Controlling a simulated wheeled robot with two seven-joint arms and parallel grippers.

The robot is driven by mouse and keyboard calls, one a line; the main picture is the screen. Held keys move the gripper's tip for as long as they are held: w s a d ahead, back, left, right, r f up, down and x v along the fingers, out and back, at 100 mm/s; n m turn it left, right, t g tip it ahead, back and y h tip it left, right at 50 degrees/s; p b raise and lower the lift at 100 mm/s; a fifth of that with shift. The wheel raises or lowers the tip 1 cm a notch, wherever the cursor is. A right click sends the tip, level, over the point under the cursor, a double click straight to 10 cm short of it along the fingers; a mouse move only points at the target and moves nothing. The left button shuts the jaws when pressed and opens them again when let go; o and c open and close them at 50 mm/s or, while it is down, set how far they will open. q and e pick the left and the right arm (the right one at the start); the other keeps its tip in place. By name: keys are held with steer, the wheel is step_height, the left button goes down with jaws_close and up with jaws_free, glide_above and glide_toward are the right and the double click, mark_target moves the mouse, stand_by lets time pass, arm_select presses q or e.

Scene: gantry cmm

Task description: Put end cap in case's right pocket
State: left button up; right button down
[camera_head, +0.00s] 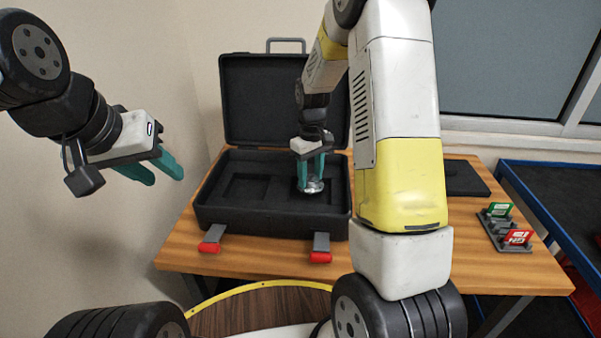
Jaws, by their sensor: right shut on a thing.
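The black case (262,222) stands open on the wooden table, its lid (260,95) raised at the back. Its foam has a recessed pocket at the left and another at the right. My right gripper (311,178) reaches down over the case's right pocket and is shut on the end cap (313,187), a small shiny metallic piece between the teal fingertips. I cannot tell whether the cap touches the pocket floor. My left gripper (167,171) is in the air left of the case, its teal fingers apart with nothing between them.
Two latches with red ends (209,247) hang at the case's front. A dark flat pad (465,179) and a small rack with green and red cards (507,228) lie on the table's right. A blue-edged bench (540,205) stands further right. My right arm hides part of the table.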

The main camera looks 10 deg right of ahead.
mark_target(310, 178)
steer(key=shift+f, duration=1.7)
steer(key=shift+f, duration=0.1)
steer(key=c, duration=0.7)
jaws_free()
steer(key=shift+c, duration=0.2)
step_height(310, 178, up, 12)
steer(key=s+r+m+t+y, duration=0.1)
steer(key=s+r+m+t, duration=0.15)
steer(key=s+r, duration=0.75)
steer(key=s+a+r+m+t, duration=0.1)
steer(key=s+r+t, duration=0.1)
steer(key=s, duration=0.5)
steer(key=s+a+r+m+t+y, duration=0.1)
steer(key=s, duration=0.6)
steer(key=shift+s+r+m+t, duration=0.2)
steer(key=shift+r+m+t, duration=0.15)
